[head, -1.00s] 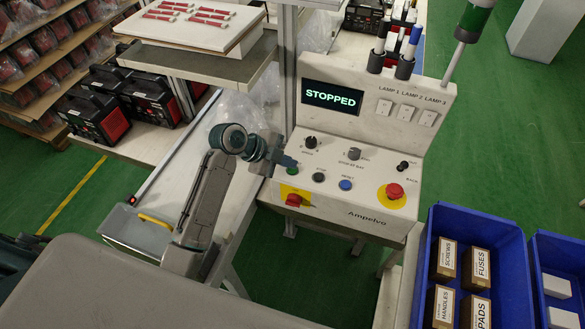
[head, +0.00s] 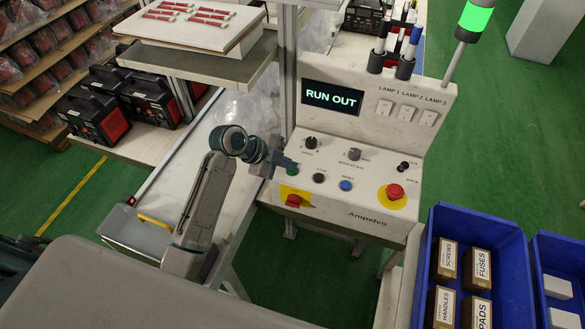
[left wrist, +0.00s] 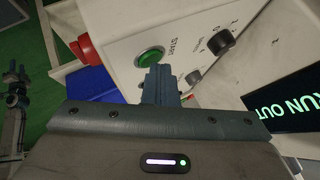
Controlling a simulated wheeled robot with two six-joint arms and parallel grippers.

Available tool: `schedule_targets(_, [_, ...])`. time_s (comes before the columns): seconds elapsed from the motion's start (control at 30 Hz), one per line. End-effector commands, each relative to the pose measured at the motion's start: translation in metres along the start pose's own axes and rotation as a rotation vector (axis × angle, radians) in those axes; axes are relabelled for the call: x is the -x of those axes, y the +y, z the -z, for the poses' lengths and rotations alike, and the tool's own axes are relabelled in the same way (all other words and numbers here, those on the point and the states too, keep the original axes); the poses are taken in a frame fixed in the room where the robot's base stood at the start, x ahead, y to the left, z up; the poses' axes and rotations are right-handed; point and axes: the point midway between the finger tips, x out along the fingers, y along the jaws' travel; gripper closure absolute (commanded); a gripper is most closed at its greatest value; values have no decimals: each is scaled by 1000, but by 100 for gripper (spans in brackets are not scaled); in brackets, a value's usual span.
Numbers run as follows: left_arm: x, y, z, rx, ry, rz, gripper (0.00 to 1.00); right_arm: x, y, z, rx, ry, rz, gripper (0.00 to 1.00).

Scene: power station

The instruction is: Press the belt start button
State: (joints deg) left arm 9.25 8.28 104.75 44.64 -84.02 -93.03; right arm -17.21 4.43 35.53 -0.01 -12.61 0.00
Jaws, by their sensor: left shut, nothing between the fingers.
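The control panel (head: 350,185) is a pale console marked Ampelvo. Its screen (head: 331,97) reads RUN OUT. The green start button (head: 293,170) sits at the panel's left, and shows in the left wrist view (left wrist: 149,55) beside the word START. My left gripper (head: 287,162) is shut and empty, with its fingertips at the button. In the left wrist view the closed fingertips (left wrist: 160,72) overlap the button's lower edge; I cannot tell if they touch it. The signal lamp (head: 476,19) glows green. My right gripper is not in view.
Black stop (head: 319,178) and blue reset (head: 345,184) buttons are right of the start button. A red emergency button (head: 394,191) and a red switch (head: 293,200) sit lower. Blue bins (head: 520,275) with boxes stand at the right. A shelf (head: 205,65) rises behind my left arm.

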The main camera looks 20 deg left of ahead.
Motion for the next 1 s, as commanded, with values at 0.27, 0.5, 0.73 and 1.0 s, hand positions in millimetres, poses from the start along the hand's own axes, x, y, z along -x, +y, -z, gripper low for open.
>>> schedule_targets(0.27, [10,-7,7,-1,0,-1,100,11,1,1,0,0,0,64])
schedule_targets(0.5, [10,-7,7,-1,0,0,100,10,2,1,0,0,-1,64])
schedule_targets(0.73, [17,-13,12,-1,0,1,100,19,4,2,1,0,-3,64])
schedule_targets(1.0, [37,-27,26,-1,-1,1,100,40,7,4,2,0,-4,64])
